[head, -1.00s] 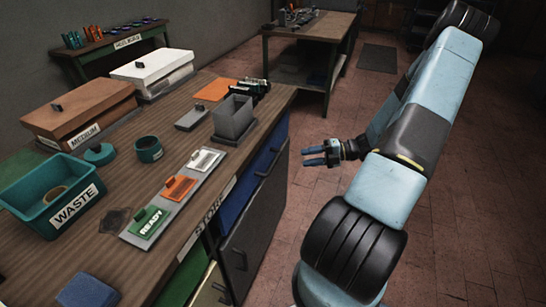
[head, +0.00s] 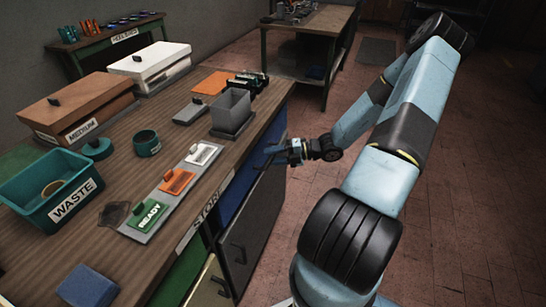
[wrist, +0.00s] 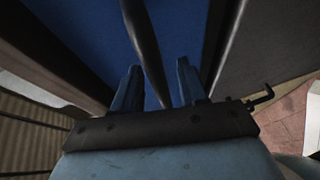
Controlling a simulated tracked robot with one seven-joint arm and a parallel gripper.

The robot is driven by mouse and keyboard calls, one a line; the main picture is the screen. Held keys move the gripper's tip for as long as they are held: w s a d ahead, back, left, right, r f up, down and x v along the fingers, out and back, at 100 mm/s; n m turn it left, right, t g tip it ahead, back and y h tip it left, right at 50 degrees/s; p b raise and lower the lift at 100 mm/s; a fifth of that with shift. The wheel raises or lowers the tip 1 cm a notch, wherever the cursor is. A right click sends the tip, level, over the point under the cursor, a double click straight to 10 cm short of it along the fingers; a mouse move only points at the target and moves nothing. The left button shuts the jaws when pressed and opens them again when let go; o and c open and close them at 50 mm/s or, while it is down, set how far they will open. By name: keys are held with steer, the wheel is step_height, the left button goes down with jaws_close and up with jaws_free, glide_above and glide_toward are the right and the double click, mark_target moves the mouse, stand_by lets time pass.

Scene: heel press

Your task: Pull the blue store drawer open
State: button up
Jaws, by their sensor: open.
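The blue store drawer (head: 240,188) is in the side of the workbench, below the STORE label, and looks shut. Its front (wrist: 190,30) fills the upper middle of the wrist view. A dark bar handle (wrist: 146,45) runs down that view between my two blue fingers. My gripper (head: 277,152) is open at the drawer front and hides part of the handle in the head view. In the wrist view, my gripper (wrist: 158,82) has a finger on each side of the bar, with gaps showing. I cannot tell whether either finger touches it.
The bench top (head: 105,165) holds a WASTE bin (head: 45,200), a READY card strip (head: 172,185) and a grey open box (head: 232,110). Tiled floor (head: 300,215) right of the bench is clear.

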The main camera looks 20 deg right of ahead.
steer(key=shift+a, duration=0.1)
jaws_close()
stand_by(0.4)
steer(key=shift+f, duration=0.1)
